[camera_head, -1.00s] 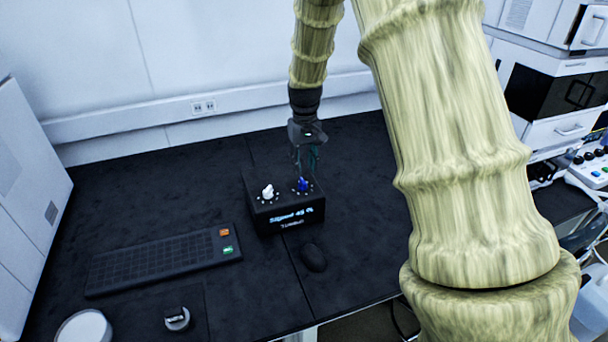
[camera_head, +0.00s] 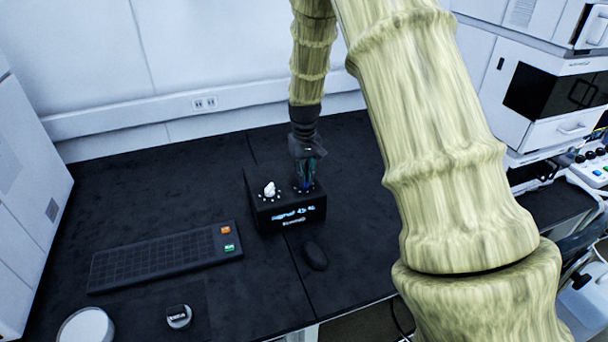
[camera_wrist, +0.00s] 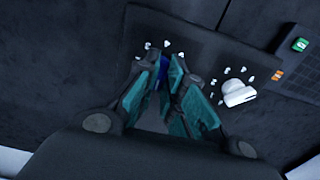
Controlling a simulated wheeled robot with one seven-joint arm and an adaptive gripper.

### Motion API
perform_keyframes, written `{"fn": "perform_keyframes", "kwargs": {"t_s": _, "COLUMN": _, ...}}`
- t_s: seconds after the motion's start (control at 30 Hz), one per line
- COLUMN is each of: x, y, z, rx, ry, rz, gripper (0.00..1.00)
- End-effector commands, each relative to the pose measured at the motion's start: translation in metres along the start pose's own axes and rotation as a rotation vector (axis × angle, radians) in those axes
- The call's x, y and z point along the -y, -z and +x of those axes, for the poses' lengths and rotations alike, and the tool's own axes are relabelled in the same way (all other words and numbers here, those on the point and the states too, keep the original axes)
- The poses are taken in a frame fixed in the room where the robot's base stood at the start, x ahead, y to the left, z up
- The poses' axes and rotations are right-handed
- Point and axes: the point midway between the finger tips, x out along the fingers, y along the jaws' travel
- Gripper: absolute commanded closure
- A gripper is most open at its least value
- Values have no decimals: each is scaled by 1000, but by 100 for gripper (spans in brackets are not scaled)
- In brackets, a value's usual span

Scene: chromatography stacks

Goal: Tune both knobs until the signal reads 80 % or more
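The black control box (camera_head: 262,216) stands on the dark bench. Its front display (camera_head: 294,214) seems to read a signal of about 43 %, but the digits are blurred. The white knob (camera_head: 269,189) is on the left of its top and uncovered; it also shows in the wrist view (camera_wrist: 238,92). The blue knob (camera_head: 306,187) is on the right, mostly hidden by my gripper (camera_head: 306,178). In the wrist view the blue knob (camera_wrist: 163,72) shows between the two teal-padded fingertips of my gripper (camera_wrist: 164,66). The fingers stand close on both sides; I cannot tell whether they grip it.
A small dark-topped round object (camera_head: 179,316) and a white round object (camera_head: 85,328) are near the front left. The bench behind the box is clear.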

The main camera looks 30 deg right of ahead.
Motion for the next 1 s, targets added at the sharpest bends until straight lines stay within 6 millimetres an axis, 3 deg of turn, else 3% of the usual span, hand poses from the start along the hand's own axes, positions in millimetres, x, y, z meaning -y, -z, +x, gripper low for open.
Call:
{"fn": "perform_keyframes", "kwargs": {"t_s": 0.47, "x": 0, "y": 1, "z": 0, "rx": -1, "ry": -2, "rz": 88, "gripper": 100}}
{"fn": "perform_keyframes", "kwargs": {"t_s": 1.0, "x": -1, "y": 1, "z": -1, "rx": -3, "ry": -2, "rz": 518, "gripper": 100}}
